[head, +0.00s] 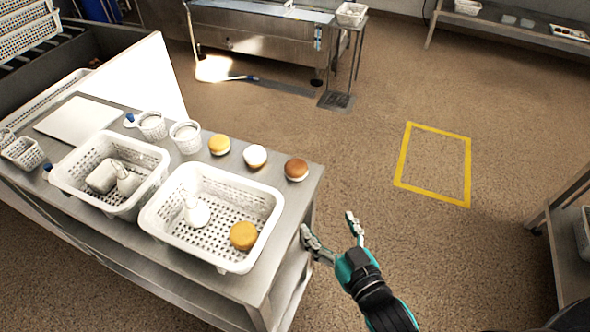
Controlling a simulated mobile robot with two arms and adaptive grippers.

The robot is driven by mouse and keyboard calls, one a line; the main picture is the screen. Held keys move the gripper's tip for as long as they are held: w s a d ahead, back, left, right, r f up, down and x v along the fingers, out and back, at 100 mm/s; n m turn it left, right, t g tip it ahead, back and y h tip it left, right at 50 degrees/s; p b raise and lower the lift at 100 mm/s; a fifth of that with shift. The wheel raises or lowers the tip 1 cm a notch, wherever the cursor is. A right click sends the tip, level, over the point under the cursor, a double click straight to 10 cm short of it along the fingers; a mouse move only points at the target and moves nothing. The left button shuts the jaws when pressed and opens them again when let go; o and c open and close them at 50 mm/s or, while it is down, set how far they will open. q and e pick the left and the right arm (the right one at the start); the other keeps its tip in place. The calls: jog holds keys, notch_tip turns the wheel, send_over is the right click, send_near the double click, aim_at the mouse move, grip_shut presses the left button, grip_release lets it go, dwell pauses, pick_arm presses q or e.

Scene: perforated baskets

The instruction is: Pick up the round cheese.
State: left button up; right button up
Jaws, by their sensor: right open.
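Several round, cheese-like pieces are in view, and I cannot tell which one the task means. A golden-yellow one (244,236) lies in the right perforated basket (262,191), near its front right corner. On the steel table behind that basket sit a yellow-topped one (219,145), a white-topped one (255,156) and a brown-topped one (296,169). My right gripper (327,225) is open and empty, just right of the table's right edge, apart from all of them. My left gripper is not in view.
The right basket also holds a white bottle-like item (197,212). A left basket (70,178) holds pale items. A shelf (568,235) is at far right; open floor lies between.

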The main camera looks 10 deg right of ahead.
notch_tip(320, 180, up, 2)
jog(key=p, duration=0.2)
send_near(300, 173)
jog(key=x, duration=1)
jog(key=shift+w+a+f+p, duration=0.1)
jog(key=shift+w+f+p, duration=0.1)
jog(key=shift+w+p, duration=0.15)
jog(key=shift+c, duration=0.8)
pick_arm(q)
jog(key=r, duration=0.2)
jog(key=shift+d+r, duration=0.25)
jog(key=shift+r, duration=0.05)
pick_arm(e)
jog(key=c, duration=1.2)
jog(key=shift+r, duration=0.1)
